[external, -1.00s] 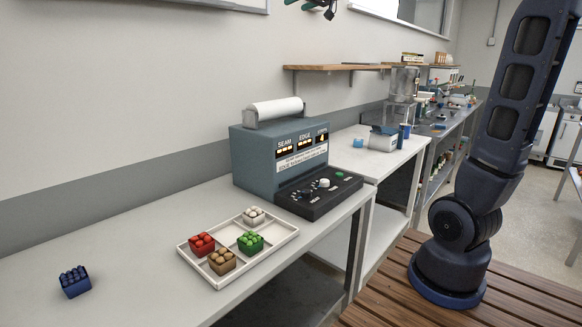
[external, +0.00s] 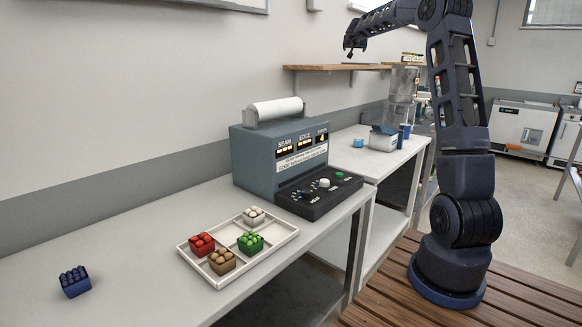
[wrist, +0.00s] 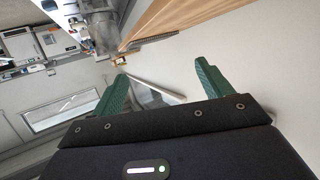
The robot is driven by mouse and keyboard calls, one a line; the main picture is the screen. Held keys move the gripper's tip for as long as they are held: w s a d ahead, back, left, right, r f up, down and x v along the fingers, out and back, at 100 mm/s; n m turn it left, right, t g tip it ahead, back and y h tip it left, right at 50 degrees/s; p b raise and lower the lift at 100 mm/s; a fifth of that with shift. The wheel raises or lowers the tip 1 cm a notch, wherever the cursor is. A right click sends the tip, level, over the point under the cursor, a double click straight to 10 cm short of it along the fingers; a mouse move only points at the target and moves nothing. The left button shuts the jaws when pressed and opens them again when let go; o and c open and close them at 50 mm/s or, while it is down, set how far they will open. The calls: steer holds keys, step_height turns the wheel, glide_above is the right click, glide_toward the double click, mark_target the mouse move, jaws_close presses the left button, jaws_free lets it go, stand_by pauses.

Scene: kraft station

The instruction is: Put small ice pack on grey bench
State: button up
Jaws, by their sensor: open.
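The near bench (external: 135,225) has a light grey top. My gripper is far above both benches and touches nothing.
A blue-grey machine (external: 258,160) with a control panel stands on the near bench. A blue-and-white box (external: 383,139) and blue cup (external: 405,132) stand near the blue item.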

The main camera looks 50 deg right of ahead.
steer(key=s+d+f+m+g, duration=0.1)
steer(key=s+d+f+g, duration=0.2)
steer(key=d+f, duration=0.3)
glide_toward(358, 140)
steer(key=shift+s+d+r+y, duration=0.35)
steer(key=shift+s+r+y, duration=0.05)
steer(key=shift+r, duration=0.05)
steer(key=shift+w+d+f, duration=0.1)
steer(key=shift+f, duration=0.2)
steer(key=shift+x, duration=5.2)
steer(key=shift+w, duration=0.15)
steer(key=c, duration=1.2)
